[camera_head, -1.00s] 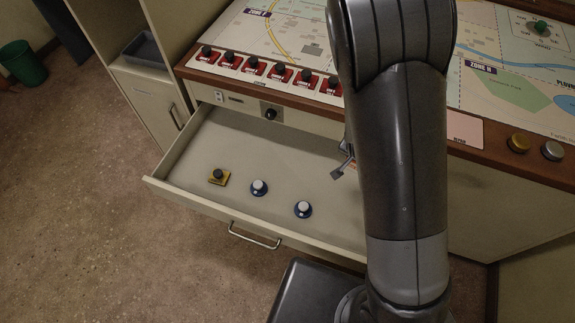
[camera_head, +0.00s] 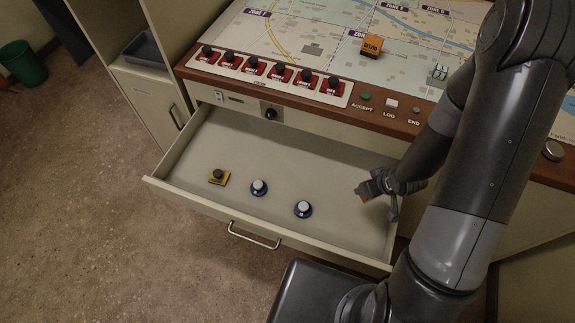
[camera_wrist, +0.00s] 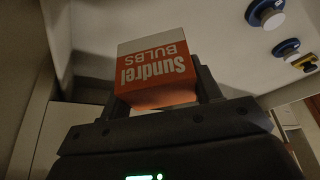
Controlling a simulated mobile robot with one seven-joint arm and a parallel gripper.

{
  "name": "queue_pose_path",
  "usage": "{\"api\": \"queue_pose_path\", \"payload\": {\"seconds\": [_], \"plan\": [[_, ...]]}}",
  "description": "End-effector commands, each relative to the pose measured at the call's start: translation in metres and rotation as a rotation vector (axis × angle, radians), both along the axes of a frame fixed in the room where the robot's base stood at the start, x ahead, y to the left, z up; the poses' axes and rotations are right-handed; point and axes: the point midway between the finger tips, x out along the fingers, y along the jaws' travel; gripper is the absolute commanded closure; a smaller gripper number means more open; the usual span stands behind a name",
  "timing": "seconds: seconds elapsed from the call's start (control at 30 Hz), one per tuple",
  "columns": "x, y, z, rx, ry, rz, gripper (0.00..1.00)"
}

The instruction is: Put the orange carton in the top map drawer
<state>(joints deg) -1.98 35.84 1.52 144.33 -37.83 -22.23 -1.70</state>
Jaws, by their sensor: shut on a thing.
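An orange and white carton lettered "Sundrel BULBS" (camera_wrist: 155,72) is between the fingers of my gripper in the wrist view. In the head view my gripper (camera_head: 378,190) is over the right end of the open map drawer (camera_head: 290,160), and only a small orange bit of the carton (camera_head: 363,197) shows. My gripper is shut on this carton. I cannot tell whether the carton touches the drawer floor. The drawer holds a yellow piece with a dark knob (camera_head: 218,177) and two blue and white knobs (camera_head: 259,187) (camera_head: 303,209), all left of my gripper.
A row of red switches (camera_head: 270,72) lies along the console edge behind the drawer. The drawer's handle (camera_head: 253,236) sticks out in front. A green bin (camera_head: 22,64) stands far left.

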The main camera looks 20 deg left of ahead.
Motion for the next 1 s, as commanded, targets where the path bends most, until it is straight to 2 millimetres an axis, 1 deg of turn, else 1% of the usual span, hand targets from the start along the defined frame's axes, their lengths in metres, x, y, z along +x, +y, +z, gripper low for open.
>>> {"api": "queue_pose_path", "payload": {"seconds": [0.03,0.1,0.3,0.4,0.5,0.63,0.83,1.0], "plan": [[-0.007,-0.004,-0.004,0.002,0.004,0.069,0.66],[-0.017,-0.007,-0.009,0.002,0.003,0.191,0.66],[-0.049,-0.009,-0.018,0.002,0.002,0.535,0.66],[-0.063,-0.008,-0.02,0.001,0.001,0.668,0.66],[-0.073,-0.007,-0.021,0.0,0.0,0.759,0.66],[-0.08,-0.006,-0.022,-0.001,0.001,0.818,0.66],[-0.082,-0.006,-0.023,-0.001,0.002,0.832,0.66],[-0.083,-0.004,-0.036,0.003,0.004,0.831,0.66]]}}
